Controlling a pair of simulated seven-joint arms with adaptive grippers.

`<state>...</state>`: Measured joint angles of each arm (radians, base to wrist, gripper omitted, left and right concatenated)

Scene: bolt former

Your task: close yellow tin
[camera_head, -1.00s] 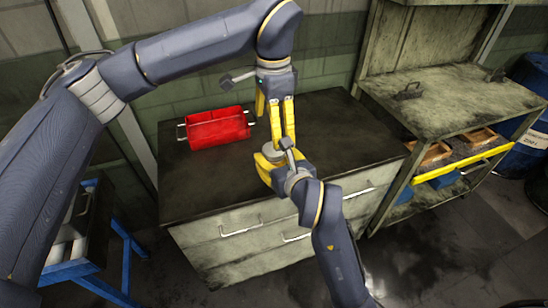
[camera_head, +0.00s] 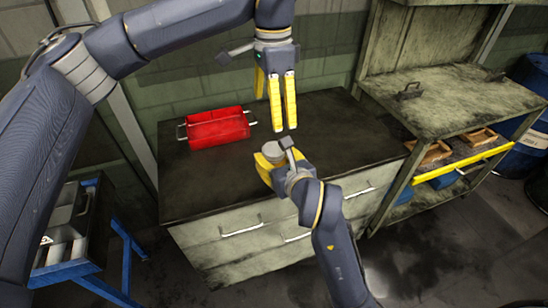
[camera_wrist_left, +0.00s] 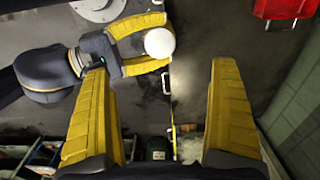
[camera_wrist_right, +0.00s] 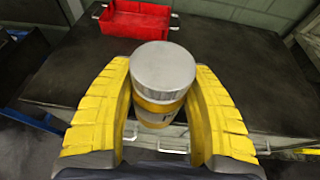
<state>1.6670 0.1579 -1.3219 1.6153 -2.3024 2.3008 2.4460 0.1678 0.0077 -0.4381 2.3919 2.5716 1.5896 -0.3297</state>
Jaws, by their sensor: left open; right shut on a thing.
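The yellow tin (camera_wrist_right: 158,107) stands about upright between the yellow fingers of my right gripper (camera_wrist_right: 160,78), which is shut on it. A round silver-grey lid (camera_wrist_right: 162,72) sits on its top; I cannot tell whether it is fully tight. In the head view the tin's grey top (camera_head: 273,147) shows over the front part of the bench. My left gripper (camera_head: 284,128) is open and empty, pointing down above and slightly behind the tin. The left wrist view shows the lid (camera_wrist_left: 160,43) as a pale disc beyond the left fingers (camera_wrist_left: 163,68).
A red open bin (camera_head: 218,130) stands on the dark bench top (camera_head: 350,135), left of the tin. A metal shelf unit (camera_head: 450,95) with small wooden boxes is at the right. The bench top's middle right is clear.

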